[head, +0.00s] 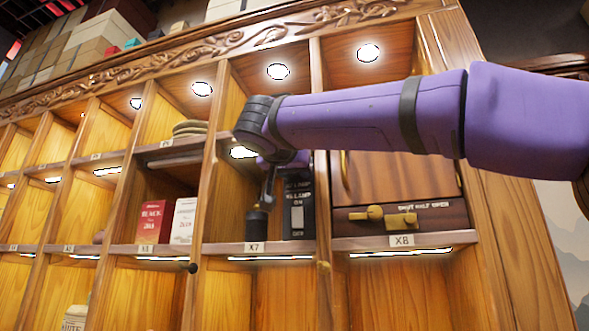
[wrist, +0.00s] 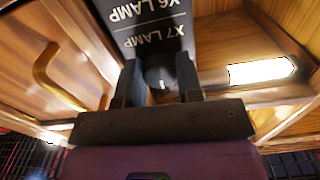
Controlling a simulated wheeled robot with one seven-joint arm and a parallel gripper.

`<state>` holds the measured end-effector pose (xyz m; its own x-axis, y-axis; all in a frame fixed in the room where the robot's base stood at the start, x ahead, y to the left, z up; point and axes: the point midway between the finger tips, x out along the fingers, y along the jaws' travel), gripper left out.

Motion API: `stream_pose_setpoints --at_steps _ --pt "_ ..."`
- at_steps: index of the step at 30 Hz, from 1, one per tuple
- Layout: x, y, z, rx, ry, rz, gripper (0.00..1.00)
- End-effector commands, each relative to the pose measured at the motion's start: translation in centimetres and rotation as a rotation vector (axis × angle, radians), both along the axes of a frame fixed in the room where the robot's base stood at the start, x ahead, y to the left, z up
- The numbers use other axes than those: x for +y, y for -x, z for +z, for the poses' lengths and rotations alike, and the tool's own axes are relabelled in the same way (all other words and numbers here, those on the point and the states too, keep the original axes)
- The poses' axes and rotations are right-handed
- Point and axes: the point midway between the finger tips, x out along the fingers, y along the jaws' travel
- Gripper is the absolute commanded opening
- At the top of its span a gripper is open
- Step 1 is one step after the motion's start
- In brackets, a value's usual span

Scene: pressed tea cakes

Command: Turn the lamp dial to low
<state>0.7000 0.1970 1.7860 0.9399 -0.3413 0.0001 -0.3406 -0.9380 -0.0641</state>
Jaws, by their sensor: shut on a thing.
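A black panel (head: 299,190) with white lettering stands in the X7 compartment. In the wrist view the panel (wrist: 150,35) reads "X6 LAMP" and "X7 LAMP", upside down. A dark round dial (wrist: 160,77) sits under the "X7 LAMP" text. My gripper (wrist: 160,92) is shut on this dial, one finger on each side. In the head view my gripper (head: 268,188) is in front of the X7 compartment, partly hidden by my wrist. The dial's pointer and setting marks are hidden or too dark to read.
Right of the panel, compartment X8 has a wooden door (head: 400,180) with a brass handle, and a brass latch (head: 388,217) marked "SHUT HALF OPEN". A dark rounded object (head: 257,222) stands in X7. A red box (head: 153,221) and white box (head: 184,221) stand to the left.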

Motion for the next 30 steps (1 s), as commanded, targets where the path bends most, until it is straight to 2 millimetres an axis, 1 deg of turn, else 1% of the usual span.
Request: stream_pose_setpoints --at_steps 10,11,12,20,23,26,30 --pt "0.1 0.0 -0.1 0.002 -0.002 0.0 0.1" --pt "0.1 0.0 -0.1 0.002 -0.002 0.0 0.36" --pt "0.1 0.0 -0.1 0.003 -0.001 0.0 0.44" --pt "0.0 0.0 -0.1 0.001 -0.001 0.0 0.44" --pt "0.2 0.4 0.0 0.001 -0.001 0.001 0.44" --pt "0.6 1.5 0.0 0.0 -0.002 0.002 0.44" --pt "1.4 3.7 0.0 -0.001 -0.001 0.003 0.44"
